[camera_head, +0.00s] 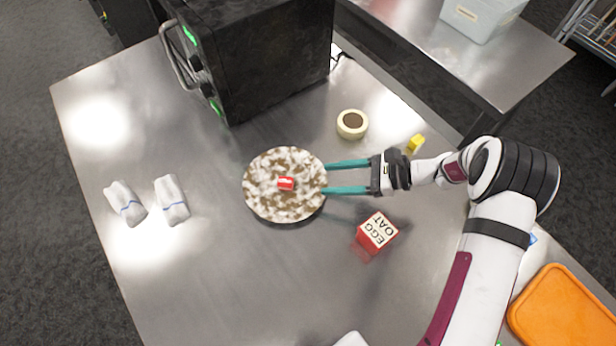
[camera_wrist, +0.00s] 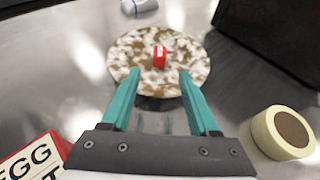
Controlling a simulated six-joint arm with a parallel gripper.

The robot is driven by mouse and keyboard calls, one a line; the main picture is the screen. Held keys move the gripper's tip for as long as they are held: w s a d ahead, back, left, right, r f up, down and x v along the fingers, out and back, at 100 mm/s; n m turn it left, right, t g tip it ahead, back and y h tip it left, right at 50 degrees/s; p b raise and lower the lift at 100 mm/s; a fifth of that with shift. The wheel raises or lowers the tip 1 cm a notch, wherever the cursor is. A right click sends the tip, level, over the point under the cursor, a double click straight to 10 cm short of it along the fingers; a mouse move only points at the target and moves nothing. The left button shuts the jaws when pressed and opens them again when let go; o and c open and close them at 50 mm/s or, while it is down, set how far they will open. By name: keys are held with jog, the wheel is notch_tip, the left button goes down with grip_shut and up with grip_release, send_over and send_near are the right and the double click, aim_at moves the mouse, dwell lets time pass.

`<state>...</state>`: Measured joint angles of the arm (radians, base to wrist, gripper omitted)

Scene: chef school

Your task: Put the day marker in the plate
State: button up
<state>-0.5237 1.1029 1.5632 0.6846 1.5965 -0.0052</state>
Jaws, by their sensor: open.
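The plate (camera_head: 265,204), round with a mottled brown and white surface, lies on the steel table; it also shows in the wrist view (camera_wrist: 130,50). A small red block with a white mark, which looks like the day marker (camera_head: 286,184), rests near the plate's middle; it also shows in the wrist view (camera_wrist: 159,57). My gripper (camera_head: 325,177) has two teal fingers spread apart, with nothing between them. Its fingertips are at the plate's right edge, apart from the red block. In the wrist view the fingers (camera_wrist: 157,82) point towards the block.
A red box lettered EGG and OAT (camera_head: 378,232) stands below my gripper. A tape roll (camera_head: 352,124) and a small yellow block (camera_head: 416,143) lie above it. A black oven (camera_head: 255,55) stands at the back. Two white cloth bundles (camera_head: 172,200) lie left. The table's front is mostly clear.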

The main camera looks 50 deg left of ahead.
jog(key=v, duration=0.2)
jog(key=shift+w+d+r, duration=0.1)
jog(key=shift+w+d, duration=0.05)
jog(key=shift+w, duration=0.05)
jog(key=shift+w+d+r, duration=0.1)
jog(key=shift+d+r, duration=0.1)
jog(key=shift+r, duration=0.1)
jog(key=s+d+r+n+t+h, duration=0.2)
jog(key=d+r+n+t+h, duration=0.15)
jog(key=d+r, duration=1.25)
jog(key=s+d+t+h, duration=0.4)
jog(key=s+d, duration=0.6)
jog(key=d, duration=0.5)
jog(key=shift+f+t, duration=0.25)
jog(key=shift+t, duration=0.6)
